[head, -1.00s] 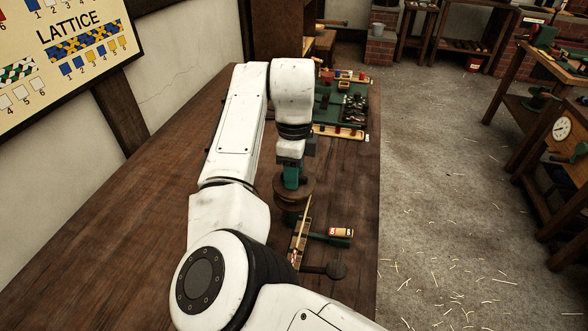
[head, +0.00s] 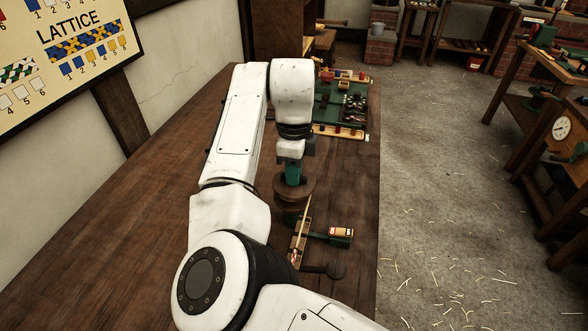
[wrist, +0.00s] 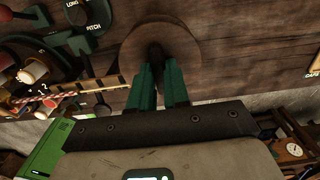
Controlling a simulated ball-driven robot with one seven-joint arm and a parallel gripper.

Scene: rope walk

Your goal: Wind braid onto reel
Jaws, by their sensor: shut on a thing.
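The round wooden reel (head: 299,190) stands at the bench's middle, below my gripper (head: 292,175). In the wrist view, the reel's brown disc (wrist: 178,42) fills the top middle. My gripper's green fingers (wrist: 158,84) are shut on a dark knob (wrist: 155,54) at the disc. The fingertips partly hide the knob. A thin red-and-white braid (wrist: 50,98) lies to the left of the reel in the wrist view, near a wooden strip. Whether any braid is wound on the reel cannot be seen.
A green-and-wood fixture (head: 340,236) with labels stands close to the reel on the near side. A green board (head: 345,100) with several tools lies at the bench's far end. The bench's left part is clear. A lattice chart (head: 80,35) hangs on the wall.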

